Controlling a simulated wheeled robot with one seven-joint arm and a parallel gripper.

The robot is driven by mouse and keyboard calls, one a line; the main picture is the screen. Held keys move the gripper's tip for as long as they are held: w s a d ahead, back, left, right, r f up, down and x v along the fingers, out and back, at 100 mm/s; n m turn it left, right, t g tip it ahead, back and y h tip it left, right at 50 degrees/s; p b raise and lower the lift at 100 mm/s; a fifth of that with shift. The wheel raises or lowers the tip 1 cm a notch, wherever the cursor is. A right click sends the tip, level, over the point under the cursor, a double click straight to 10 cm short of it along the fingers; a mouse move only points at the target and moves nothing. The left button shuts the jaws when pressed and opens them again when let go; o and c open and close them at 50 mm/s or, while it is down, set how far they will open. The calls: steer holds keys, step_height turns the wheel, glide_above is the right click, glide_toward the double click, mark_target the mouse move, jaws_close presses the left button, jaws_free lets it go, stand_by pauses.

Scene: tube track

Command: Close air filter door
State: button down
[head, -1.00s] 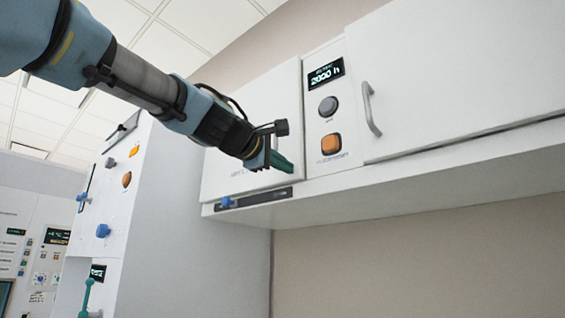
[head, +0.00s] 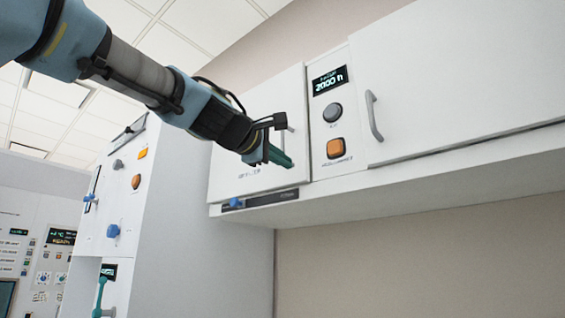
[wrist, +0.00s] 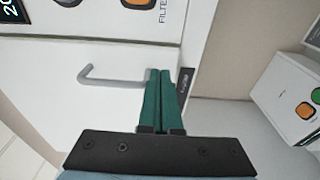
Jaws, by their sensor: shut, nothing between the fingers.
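A white door (head: 238,130) with small lettering low on its face is on the left of the wall cabinet in the head view. In the wrist view, the white door (wrist: 70,58) carries a grey bar handle (wrist: 112,80). It looks about level with the panel beside it; I cannot tell whether it is fully closed. My gripper (head: 288,163) is in front of the door's lower right part, with its green fingers together and empty. In the wrist view, my gripper (wrist: 167,72) points at the door beside the handle; contact is unclear.
A panel with a display (head: 330,81), a grey button (head: 333,112) and an orange button (head: 335,148) is right of the door. A larger handled door (head: 460,85) is farther right. A dark strip with a blue knob (head: 236,202) runs below. Space under the cabinet is clear.

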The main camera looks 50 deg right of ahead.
steer(key=s+a+p, duration=0.2)
steer(key=s, duration=0.6)
steer(key=w+a+f+t+y, duration=0.2)
steer(key=w+a+f+y, duration=0.1)
steer(key=w+f, duration=0.75)
steer(key=w+a+f+t+y, duration=0.3)
steer(key=w+f, duration=0.6)
steer(key=w, duration=0.2)
steer(key=w+a+f+y, duration=0.5)
steer(key=w+a+f, duration=0.75)
steer(key=f, duration=0.35)
steer(key=w+a+f+m+g+y, duration=0.1)
steer(key=a+f+y, duration=0.1)
steer(key=a+f, duration=0.65)
steer(key=a+f+y, duration=0.2)
steer(key=a+f, duration=0.4)
steer(key=a, duration=0.5)
steer(key=s+a+f+g+y, duration=0.1)
steer(key=s+a+f, duration=0.3)
steer(key=a, duration=0.4)
steer(key=s+a+f+g+y, duration=0.1)
steer(key=s+a+f, duration=0.3)
steer(key=a, duration=0.4)
steer(key=shift+s+f+m+g+y, duration=0.4)
steer(key=shift+f+g, duration=0.3)
steer(key=shift+f, duration=0.1)
